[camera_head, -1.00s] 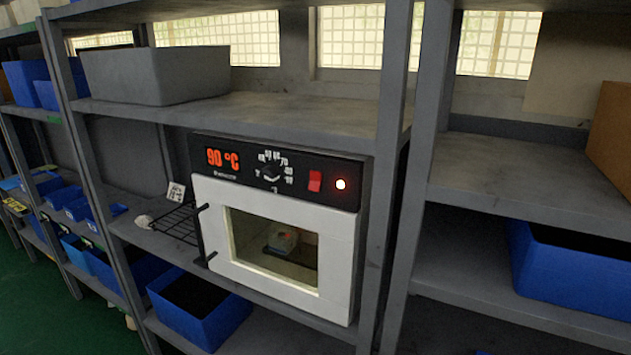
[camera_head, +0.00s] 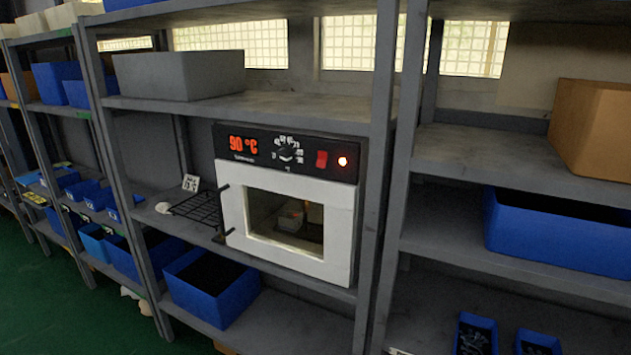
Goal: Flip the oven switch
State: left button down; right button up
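A white oven (camera_head: 340,225) with a black control panel stands on the middle shelf, its windowed door shut. The red oven switch (camera_head: 321,159) is on the right part of the panel, between a round dial (camera_head: 287,153) and a lit indicator light (camera_head: 342,161). The display (camera_head: 243,145) reads 90 °C in orange. A small block-like item (camera_head: 291,215) shows dimly through the window; its details are blurred. Neither of my grippers is in view.
A black wire rack (camera_head: 197,208) lies left of the oven. Grey shelf posts (camera_head: 381,150) stand beside it. Blue bins (camera_head: 212,287) sit on lower shelves, a grey bin (camera_head: 180,75) above, and a brown box (camera_head: 592,128) at right. Green floor is clear at lower left.

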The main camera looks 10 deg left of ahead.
aim_at(321, 162)
jog(key=z, duration=1.05)
jog(key=i, duration=0.55)
jog(key=u, duration=0.35)
